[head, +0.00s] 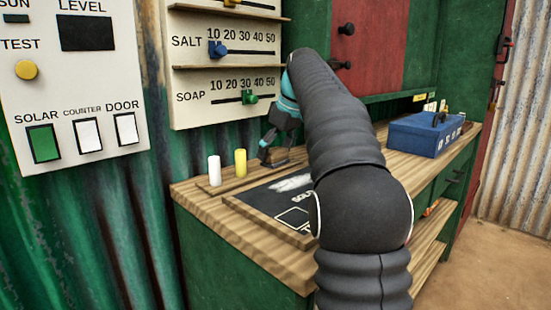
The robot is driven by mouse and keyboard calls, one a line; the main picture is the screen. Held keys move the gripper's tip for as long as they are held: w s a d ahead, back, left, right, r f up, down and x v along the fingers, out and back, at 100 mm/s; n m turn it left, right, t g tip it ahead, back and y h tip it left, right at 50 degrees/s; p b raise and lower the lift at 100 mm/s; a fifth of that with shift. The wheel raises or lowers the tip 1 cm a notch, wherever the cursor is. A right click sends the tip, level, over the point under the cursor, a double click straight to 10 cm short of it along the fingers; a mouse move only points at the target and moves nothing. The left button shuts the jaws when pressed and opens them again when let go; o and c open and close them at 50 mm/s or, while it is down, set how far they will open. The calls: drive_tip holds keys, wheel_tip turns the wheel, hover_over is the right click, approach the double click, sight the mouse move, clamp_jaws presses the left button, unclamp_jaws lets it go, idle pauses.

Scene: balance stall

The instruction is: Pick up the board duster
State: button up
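My gripper (276,148) shows past the left side of my arm, low over the back of the wooden counter (262,247). Its fingers are small and partly behind my arm, so I cannot tell whether they are open or shut. A small dark shape at the fingertips, by the chalk ledge, may be the board duster or part of the fingers; I cannot tell which. No duster shows clearly elsewhere. A black chalkboard (262,198) in a wooden frame lies on the counter, with a white smear and chalk writing, its right part hidden by my arm.
A white chalk stick (214,170) and a yellow one (240,162) stand left of the gripper. A blue box (425,138) stands at the counter's right. The SALT and SOAP slider panel (225,65) rises close behind the gripper. The counter's front left is bare.

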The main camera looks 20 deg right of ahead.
sight(276, 149)
drive_tip(key=c, duration=0.7)
drive_tip(key=shift+s+d+r, duration=0.1)
drive_tip(key=shift+s+r, duration=0.1)
drive_tip(key=shift+r, duration=0.35)
wheel_tip(276, 149, up, 5)
drive_tip(key=p, duration=0.3)
drive_tip(key=shift+w+r, duration=0.1)
drive_tip(key=shift+r, duration=0.1)
drive_tip(key=s+d+b, duration=0.1)
drive_tip(key=s+d, duration=0.2)
drive_tip(key=s, duration=0.6)
drive_tip(key=s+d+b, duration=0.2)
drive_tip(key=s+d, duration=0.2)
drive_tip(key=s, duration=0.5)
drive_tip(key=shift+s+d+r, duration=0.15)
drive_tip(key=shift+d+r, duration=0.05)
drive_tip(key=shift+r, duration=0.05)
